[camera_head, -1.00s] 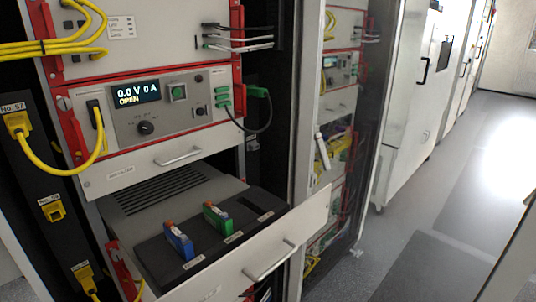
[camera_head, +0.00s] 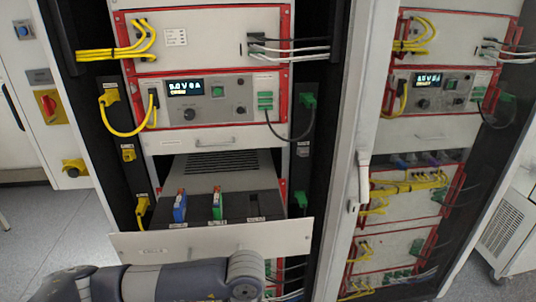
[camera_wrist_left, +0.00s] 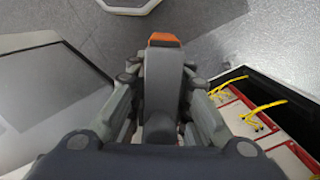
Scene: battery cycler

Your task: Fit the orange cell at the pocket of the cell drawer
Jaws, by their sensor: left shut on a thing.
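The cell drawer (camera_head: 290,235) stands pulled out of the rack in the head view. A blue cell (camera_head: 180,208) and a green cell (camera_head: 217,206) stand upright in its black insert. The pocket (camera_head: 257,206) to the right of the green cell looks empty. In the left wrist view my left gripper (camera_wrist_left: 163,70) is shut on the orange cell (camera_wrist_left: 164,39). My right gripper is in neither view.
My left arm crosses low in front of the drawer. Yellow cables (camera_head: 125,50) hang at the rack's left and a dark cable (camera_head: 290,128) at its right. A cabinet door edge (camera_head: 365,150) stands right of the rack. Open floor (camera_head: 45,235) lies at left.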

